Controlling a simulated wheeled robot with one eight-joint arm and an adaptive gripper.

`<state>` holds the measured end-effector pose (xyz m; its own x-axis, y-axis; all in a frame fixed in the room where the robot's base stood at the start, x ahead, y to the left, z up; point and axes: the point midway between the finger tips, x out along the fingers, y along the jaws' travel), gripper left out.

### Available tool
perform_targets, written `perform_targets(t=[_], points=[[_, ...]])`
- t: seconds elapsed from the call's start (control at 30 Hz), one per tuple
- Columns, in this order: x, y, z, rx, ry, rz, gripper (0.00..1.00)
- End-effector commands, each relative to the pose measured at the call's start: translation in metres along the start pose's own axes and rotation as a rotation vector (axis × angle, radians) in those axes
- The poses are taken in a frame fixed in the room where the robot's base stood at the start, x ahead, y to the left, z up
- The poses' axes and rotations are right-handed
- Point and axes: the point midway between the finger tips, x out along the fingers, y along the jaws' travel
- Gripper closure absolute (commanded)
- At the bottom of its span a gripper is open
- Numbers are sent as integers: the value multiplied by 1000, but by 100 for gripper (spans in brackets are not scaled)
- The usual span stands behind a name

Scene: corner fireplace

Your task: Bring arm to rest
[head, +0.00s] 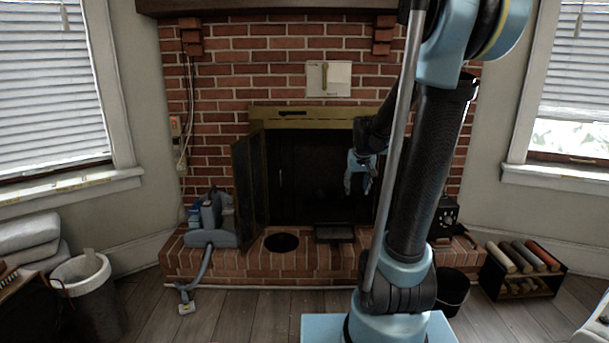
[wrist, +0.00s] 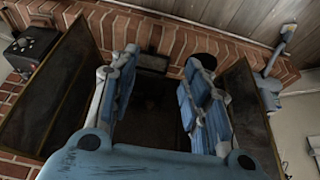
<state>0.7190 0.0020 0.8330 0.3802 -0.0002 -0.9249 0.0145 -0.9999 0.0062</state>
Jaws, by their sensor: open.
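My arm rises from its blue base at the right of centre in the head view and bends over toward the fireplace. My gripper (head: 358,184) hangs in front of the dark firebox opening (head: 305,180), above the hearth. In the wrist view, the blue padded fingers of my gripper (wrist: 160,82) are spread apart.
A dark fireplace door (head: 250,182) stands open at the left. On the brick hearth (head: 262,264) are a grey-blue vacuum (head: 212,222), a round black plate (head: 281,243), a dark tray (head: 334,234) and a black box (head: 447,210). A black bucket (head: 453,289) stands beside my base. Bare floor lies at front left.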

Motion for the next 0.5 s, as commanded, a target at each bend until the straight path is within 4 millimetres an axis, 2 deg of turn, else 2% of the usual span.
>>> perform_targets(t=[0.03, 0.2, 0.5], points=[[-7, 0, 14, 0, -8, 0, 57], [-25, -1, 58, -2, -37, 0, 57], [-46, -2, 136, -3, -88, -1, 57]])
